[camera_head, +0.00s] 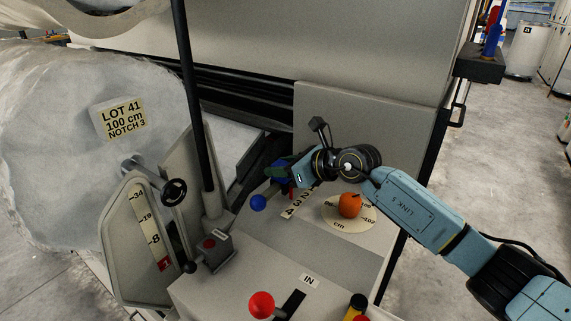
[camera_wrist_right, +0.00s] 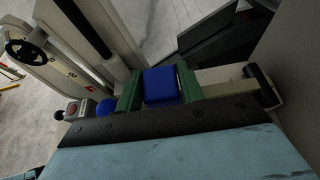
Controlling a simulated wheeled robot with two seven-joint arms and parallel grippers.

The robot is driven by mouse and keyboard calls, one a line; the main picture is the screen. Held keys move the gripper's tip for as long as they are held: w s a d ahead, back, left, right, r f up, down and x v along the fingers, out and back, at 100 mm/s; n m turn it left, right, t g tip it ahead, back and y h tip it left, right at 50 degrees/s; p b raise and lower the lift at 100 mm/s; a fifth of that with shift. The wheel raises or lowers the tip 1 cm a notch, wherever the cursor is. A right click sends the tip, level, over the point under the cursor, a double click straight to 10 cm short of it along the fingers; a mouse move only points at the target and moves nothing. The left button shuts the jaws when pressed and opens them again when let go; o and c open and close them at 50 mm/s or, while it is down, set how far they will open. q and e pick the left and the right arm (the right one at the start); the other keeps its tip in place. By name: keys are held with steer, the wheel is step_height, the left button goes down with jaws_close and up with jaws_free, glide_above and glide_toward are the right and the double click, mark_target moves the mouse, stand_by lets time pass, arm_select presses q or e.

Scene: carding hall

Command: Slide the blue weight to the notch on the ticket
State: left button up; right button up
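The ticket (camera_head: 122,119) on the large pale roll reads LOT 41, 100 cm, NOTCH 3. The blue weight (camera_head: 282,171) sits at the far end of the numbered notch strip (camera_head: 297,203), where 2, 3 and 4 are legible and the rest is hidden by my gripper. My right gripper (camera_head: 287,173) is at the weight. In the right wrist view the blue weight (camera_wrist_right: 161,86) is between the two green fingers, which appear to touch its sides. The notch under it is hidden. My left gripper is not in view.
A blue ball knob (camera_head: 258,203) stands left of the strip. An orange knob (camera_head: 350,206) sits on a cm dial to the right. A red ball lever (camera_head: 261,305) is near the IN label. A black post (camera_head: 190,100) and a handwheel (camera_head: 174,192) stand left.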

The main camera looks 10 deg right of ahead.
steer(key=o, duration=0.3)
steer(key=shift+o, duration=0.2)
steer(key=shift+d, duration=0.1)
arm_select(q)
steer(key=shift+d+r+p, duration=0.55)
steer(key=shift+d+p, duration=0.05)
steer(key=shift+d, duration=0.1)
arm_select(e)
steer(key=v, duration=1.3)
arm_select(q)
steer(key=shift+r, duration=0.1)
arm_select(e)
steer(key=shift+s+d+r, duration=0.1)
steer(key=shift+r, duration=0.05)
